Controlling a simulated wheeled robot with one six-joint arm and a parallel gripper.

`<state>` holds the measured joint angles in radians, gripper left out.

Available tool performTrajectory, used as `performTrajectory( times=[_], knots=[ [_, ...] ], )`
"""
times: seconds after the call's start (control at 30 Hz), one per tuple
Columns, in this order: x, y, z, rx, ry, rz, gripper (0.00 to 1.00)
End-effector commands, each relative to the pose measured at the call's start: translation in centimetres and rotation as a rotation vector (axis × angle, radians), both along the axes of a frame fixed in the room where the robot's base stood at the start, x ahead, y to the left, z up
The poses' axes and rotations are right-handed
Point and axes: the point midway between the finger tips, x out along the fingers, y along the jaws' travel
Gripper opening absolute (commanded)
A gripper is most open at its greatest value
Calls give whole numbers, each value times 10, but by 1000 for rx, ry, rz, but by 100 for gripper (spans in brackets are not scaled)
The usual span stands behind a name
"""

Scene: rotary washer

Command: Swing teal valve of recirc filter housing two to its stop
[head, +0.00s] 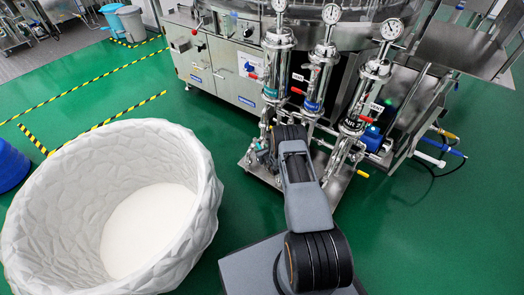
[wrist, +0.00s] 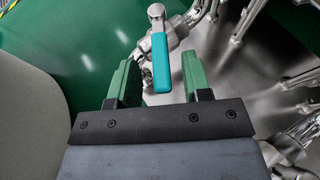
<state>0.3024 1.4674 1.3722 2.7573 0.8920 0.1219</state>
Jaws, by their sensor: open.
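The teal valve handle (wrist: 161,64) shows in the wrist view as a flat teal lever on a silver valve body (wrist: 180,28). It points toward my gripper, with its metal pivot end at the top. My gripper (wrist: 160,78) is open, with one green finger on each side of the lever. Gaps show between both fingers and the lever; I cannot see contact. In the head view three upright steel filter housings stand in a row, the middle one (head: 319,78) among them. Their labels are too small to read surely. My arm hides much of the lower piping there.
Silver pipes (wrist: 285,78) and a steel base plate lie close on the right in the wrist view. A large white textured tub (head: 60,205) stands at the left in the head view. A steel machine (head: 225,75) stands behind the housings. Green floor is free between tub and machine.

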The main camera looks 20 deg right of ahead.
Motion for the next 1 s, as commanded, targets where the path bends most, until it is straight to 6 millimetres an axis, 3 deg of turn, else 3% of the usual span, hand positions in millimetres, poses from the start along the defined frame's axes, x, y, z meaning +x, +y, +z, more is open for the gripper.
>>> performTrajectory(
  times=[0.17,0.7,1.0],
  knots=[
    [-7,-1,6,0,0,-1,45],
    [-100,-3,45,1,2,-4,45],
    [-126,-3,52,1,2,-3,45]
  ],
)
